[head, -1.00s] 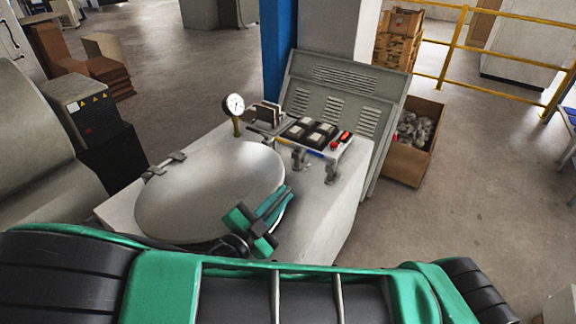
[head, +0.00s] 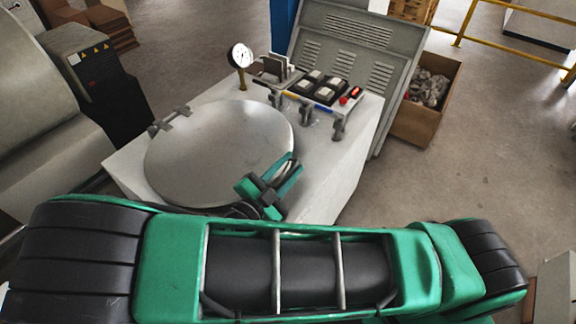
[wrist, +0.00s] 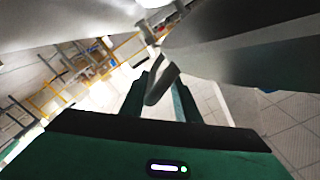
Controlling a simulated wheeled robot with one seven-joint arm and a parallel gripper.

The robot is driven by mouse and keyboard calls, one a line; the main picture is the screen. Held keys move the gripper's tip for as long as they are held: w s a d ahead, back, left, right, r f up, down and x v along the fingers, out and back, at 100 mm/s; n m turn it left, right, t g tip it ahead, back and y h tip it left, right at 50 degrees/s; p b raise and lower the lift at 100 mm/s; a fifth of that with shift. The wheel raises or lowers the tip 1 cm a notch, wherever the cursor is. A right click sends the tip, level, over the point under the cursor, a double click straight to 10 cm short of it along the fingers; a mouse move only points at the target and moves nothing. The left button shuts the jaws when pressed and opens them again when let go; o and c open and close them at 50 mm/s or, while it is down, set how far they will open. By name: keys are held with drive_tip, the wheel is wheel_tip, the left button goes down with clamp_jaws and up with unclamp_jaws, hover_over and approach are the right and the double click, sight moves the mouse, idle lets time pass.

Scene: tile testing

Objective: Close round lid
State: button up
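The round lid (head: 218,150) is a large pale grey disc on top of a box-shaped machine (head: 335,180). Its hinges (head: 170,120) are at its far left edge. It looks nearly flat over the top, but I cannot tell whether it is fully down. My gripper (head: 270,186) is at the lid's near right edge. In the wrist view my gripper's two fingers (wrist: 160,98) stand apart, with a grey hooked handle (wrist: 162,84) showing between them. I cannot tell whether the fingers touch it. The lid's underside fills the upper part of that view.
A pressure gauge (head: 240,56) rises behind the lid. Switches and a red button (head: 343,100) sit at the back right of the machine. A louvred panel (head: 350,50) leans behind it. A cardboard box (head: 425,105) stands right.

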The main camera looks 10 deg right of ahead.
drive_tip(key=v, duration=1)
drive_tip(key=shift+s+a, duration=0.25)
drive_tip(key=shift+a, duration=0.05)
drive_tip(key=shift+w+d, duration=0.1)
drive_tip(key=w+d+r+n+g+y, duration=0.1)
drive_tip(key=w+d+r+g, duration=0.1)
drive_tip(key=d+g, duration=0.45)
drive_tip(key=w+d+r+n+g+y, duration=0.1)
drive_tip(key=d+r+g, duration=0.15)
drive_tip(key=d, duration=0.75)
drive_tip(key=w+d+r+n+g+y, duration=0.1)
drive_tip(key=w+d+r+g, duration=0.1)
drive_tip(key=d+g, duration=0.45)
drive_tip(key=s+d+r+n+t+y, duration=0.1)
drive_tip(key=s+d+r+n+y, duration=0.2)
drive_tip(key=s+d, duration=0.5)
drive_tip(key=s+d+r+n+t+y, duration=0.1)
drive_tip(key=s+d+r+n+y, duration=0.3)
drive_tip(key=s+d+r+y, duration=0.2)
drive_tip(key=shift+s+d+r+n+y, duration=0.2)
drive_tip(key=shift+s+d+n+y, duration=0.15)
drive_tip(key=shift+s+d, duration=1)
